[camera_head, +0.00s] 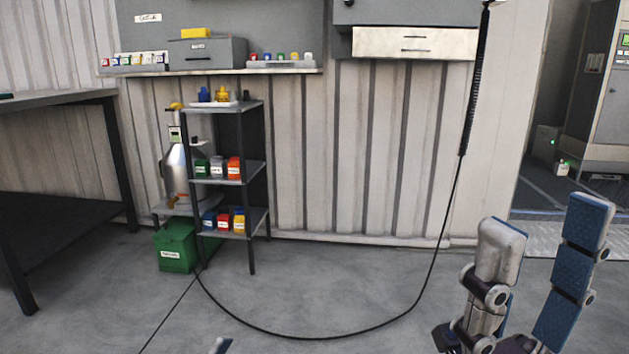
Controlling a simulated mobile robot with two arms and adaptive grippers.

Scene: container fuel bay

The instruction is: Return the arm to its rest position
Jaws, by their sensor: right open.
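My right gripper (546,222) is at the lower right, its two blue-padded fingers pointing up and spread apart. It is open, with nothing between the fingers. Its wrist and the arm behind it are cut off by the bottom edge. A small grey and blue tip (220,346) at the bottom edge, left of the middle, looks like part of my left gripper. Too little of it shows to tell its state.
A black cable (430,283) hangs from a coiled cord and loops over the floor, left of my right gripper. A shelf rack (228,181) with small boxes, a green bin (175,250) and a dark table (60,100) stand left. The middle floor is otherwise clear.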

